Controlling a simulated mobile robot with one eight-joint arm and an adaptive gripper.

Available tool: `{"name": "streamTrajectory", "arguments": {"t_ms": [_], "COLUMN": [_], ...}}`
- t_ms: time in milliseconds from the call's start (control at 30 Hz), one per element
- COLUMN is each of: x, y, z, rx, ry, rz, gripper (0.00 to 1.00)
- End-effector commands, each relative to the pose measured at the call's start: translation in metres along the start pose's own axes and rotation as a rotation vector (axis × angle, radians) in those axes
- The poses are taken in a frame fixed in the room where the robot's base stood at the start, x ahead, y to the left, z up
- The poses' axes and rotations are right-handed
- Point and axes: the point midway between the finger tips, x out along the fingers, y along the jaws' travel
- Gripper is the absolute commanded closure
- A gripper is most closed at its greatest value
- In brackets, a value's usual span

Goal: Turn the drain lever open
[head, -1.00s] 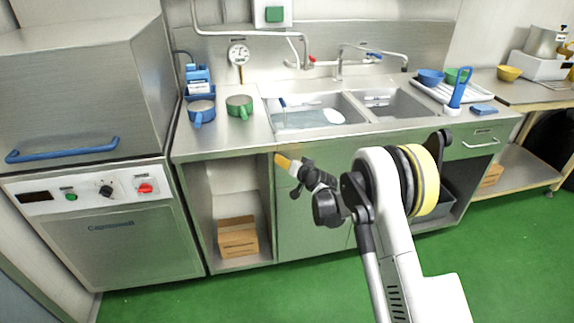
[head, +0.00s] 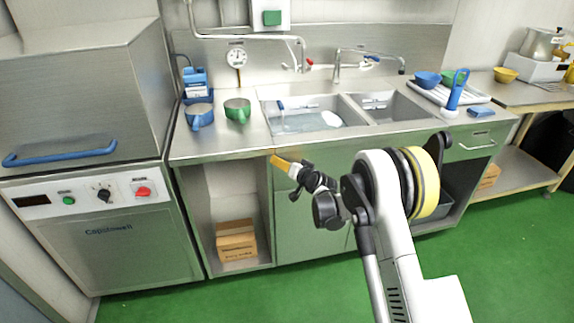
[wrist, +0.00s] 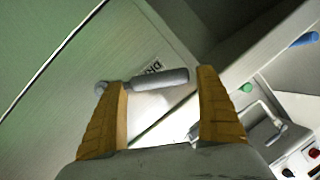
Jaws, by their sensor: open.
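The drain lever (wrist: 165,80) shows in the wrist view as a grey rounded handle with a thin stem and a round knob at its left end. It lies crosswise in front of my gripper (wrist: 162,84), across the gap between the two yellow ribbed fingers. Whether they touch it cannot be told. The fingers are apart. A partly covered dark label (wrist: 152,68) sits on the panel behind the lever. In the head view my gripper (head: 281,163) is in front of the sink cabinet, just below the counter edge; the lever is not discernible there.
The sink (head: 300,118) holds water and a white item. An open shelf below holds a cardboard box (head: 236,241). The green floor in front is clear.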

Motion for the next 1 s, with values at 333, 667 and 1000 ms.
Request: {"name": "streamTrajectory", "arguments": {"t_ms": [333,667,1000], "x": [-0.062,-0.114,-0.119], "y": [0.001,0.000,0.000], "z": [-0.001,0.000,0.000], "rx": [0.001,0.000,0.000], "ry": [0.000,0.000,0.000], "rz": [0.001,0.001,0.000], "gripper": [0.16,0.16,0.16]}}
